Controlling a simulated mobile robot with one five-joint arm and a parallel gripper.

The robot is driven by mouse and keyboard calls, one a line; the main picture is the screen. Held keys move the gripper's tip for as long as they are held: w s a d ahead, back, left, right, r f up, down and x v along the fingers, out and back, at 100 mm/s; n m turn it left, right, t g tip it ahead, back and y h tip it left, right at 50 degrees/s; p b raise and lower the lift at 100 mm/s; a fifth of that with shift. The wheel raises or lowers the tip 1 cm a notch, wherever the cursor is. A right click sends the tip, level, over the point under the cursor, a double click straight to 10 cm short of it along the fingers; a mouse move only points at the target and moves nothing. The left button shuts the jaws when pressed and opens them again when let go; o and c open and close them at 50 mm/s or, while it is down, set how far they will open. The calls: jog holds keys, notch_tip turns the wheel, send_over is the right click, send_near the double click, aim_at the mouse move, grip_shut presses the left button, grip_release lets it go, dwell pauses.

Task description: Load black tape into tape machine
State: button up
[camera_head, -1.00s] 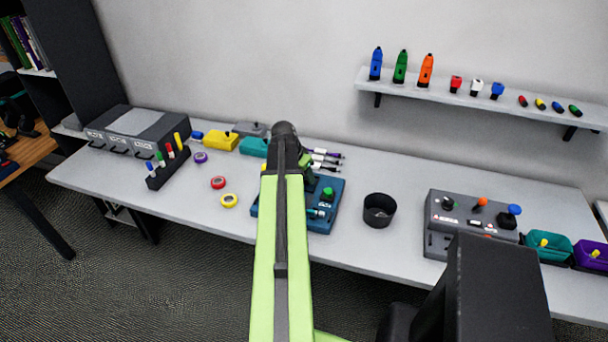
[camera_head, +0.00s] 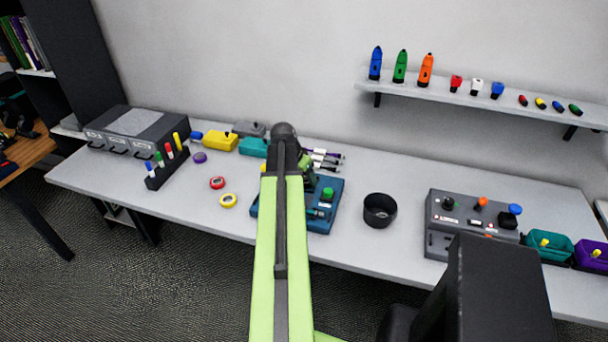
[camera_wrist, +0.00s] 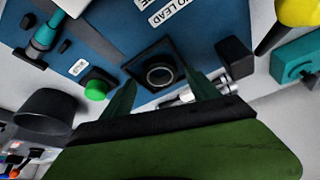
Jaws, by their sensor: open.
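A blue machine (camera_head: 320,227) sits on the grey table, partly hidden behind my green arm. The wrist view shows its blue face (camera_wrist: 205,40) with a "NO LEAD" label and a green button (camera_wrist: 96,89). A dark square piece with a black ring (camera_wrist: 159,75) lies on this face; I cannot tell whether the ring is the black tape or part of the machine. My gripper (camera_wrist: 161,82) is open over the machine, with its two dark green fingers on either side of the ring and nothing visibly held. In the head view my arm hides most of the gripper.
Purple (camera_head: 200,158), red (camera_head: 217,183) and yellow (camera_head: 228,201) tape rolls lie left of the machine. A black cup (camera_head: 379,212) stands to its right, before a grey control box (camera_head: 465,220). A marker rack (camera_head: 168,167) stands at left. A shelf (camera_head: 480,100) hangs behind.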

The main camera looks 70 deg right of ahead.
jog(key=p+v, duration=1.1)
jog(key=v, duration=0.1)
jog(key=shift+r, duration=0.45)
jog(key=shift+w, duration=0.15)
jog(key=w+a+f+n+t+y, duration=0.15)
jog(key=w+a+n, duration=0.85)
jog(key=w+a, duration=1.5)
jog(key=w+a+n+y, duration=0.1)
jog(key=a+n, duration=0.5)
jog(key=a, duration=1.2)
jog(key=w+a+n+y, duration=0.2)
jog(key=a+n, duration=0.3)
jog(key=a, duration=1.2)
jog(key=shift+w+a+f+n, duration=0.15)
jog(key=shift+w+a+n, duration=0.25)
jog(key=shift+w, duration=0.25)
